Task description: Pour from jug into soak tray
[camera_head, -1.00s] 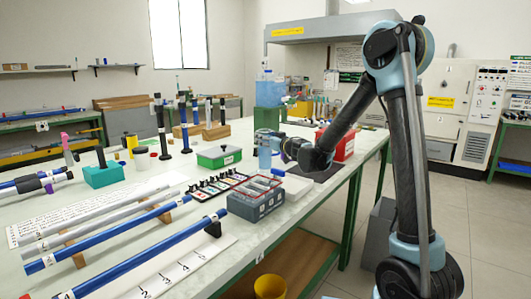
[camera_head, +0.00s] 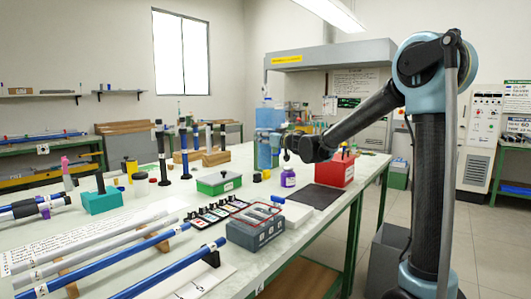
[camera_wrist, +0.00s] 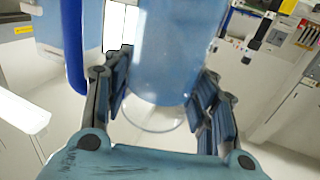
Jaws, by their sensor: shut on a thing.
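My gripper (camera_head: 279,146) is shut on a translucent blue jug (camera_head: 267,154), held upright above the far part of the table. In the wrist view, the jug (camera_wrist: 168,50) stands between the two fingers, with its clear round base showing below. A grey tray (camera_head: 254,238) with a white label, which looks like the soak tray, sits at the table's near right edge. My gripper and the jug are behind it and higher. The tray's contents are hard to make out.
A dark mat (camera_head: 318,196) lies bare. A blue tank (camera_head: 269,117) stands behind the jug. Long rods lie across the left front.

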